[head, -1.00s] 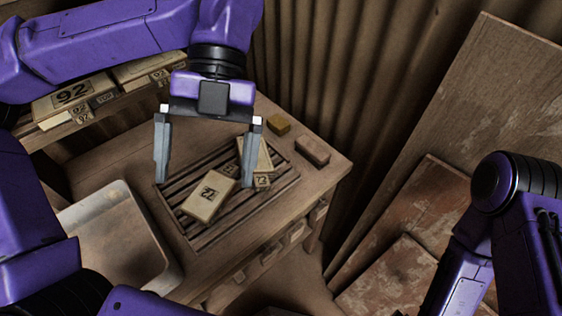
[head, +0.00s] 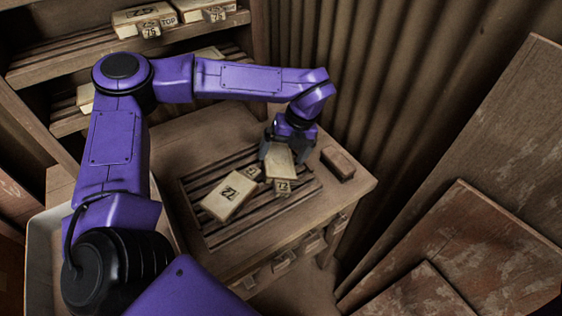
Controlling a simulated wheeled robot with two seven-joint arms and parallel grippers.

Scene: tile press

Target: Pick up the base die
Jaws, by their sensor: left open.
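Two pale blocks marked 72 lie on the slatted rack on the bench. The nearer one (head: 230,195) lies flat and tilted to the left, with a small tag beside its upper right corner. The farther one (head: 279,160) has a small tag marked 72 (head: 283,187) at its near end. I cannot tell from the markings which is the base die. My left gripper (head: 282,152) is open, pointing down over the farther block, with a finger on each side of it. Whether the fingers touch it is unclear. My right gripper is out of view.
A brown wooden block (head: 338,162) sits on the bench right of my left gripper. A pale tray (head: 40,262) is partly hidden by my arm. Boards (head: 455,245) lean at the right.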

